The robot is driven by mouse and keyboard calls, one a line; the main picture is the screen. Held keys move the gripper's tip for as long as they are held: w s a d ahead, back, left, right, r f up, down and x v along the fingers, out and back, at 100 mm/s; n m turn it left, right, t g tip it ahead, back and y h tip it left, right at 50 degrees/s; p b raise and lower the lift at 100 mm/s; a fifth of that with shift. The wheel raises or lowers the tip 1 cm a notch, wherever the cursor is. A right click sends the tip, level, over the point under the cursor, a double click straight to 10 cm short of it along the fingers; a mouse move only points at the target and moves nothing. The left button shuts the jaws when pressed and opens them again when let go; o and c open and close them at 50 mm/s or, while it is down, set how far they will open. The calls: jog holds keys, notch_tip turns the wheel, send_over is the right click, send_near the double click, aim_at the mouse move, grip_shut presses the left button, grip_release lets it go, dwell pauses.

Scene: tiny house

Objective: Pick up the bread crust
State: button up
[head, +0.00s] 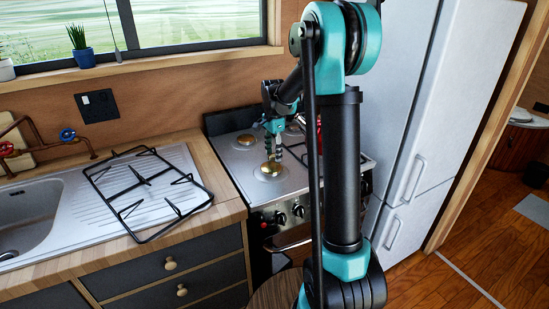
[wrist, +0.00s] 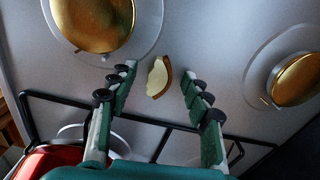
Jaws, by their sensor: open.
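The bread crust (wrist: 158,77) is a small pale piece with a brown rim. In the wrist view it lies on the grey stove top (wrist: 205,50), between two gold burner caps. My gripper (wrist: 157,76) is open, with one finger on each side of the crust and a gap to it on both sides. In the head view my gripper (head: 274,150) is over the stove, beside a gold burner; the crust cannot be made out there.
Gold burners (wrist: 97,20) and (wrist: 297,79) flank the crust. A black grate (wrist: 150,122) and a red object (wrist: 55,163) lie near the gripper's base. A loose grate (head: 147,190) rests on the sink's drainboard. The fridge (head: 425,110) stands right of the stove.

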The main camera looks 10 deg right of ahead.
jog(key=c, duration=0.8)
jog(key=shift+c, duration=0.2)
jog(key=shift+r, duration=0.15)
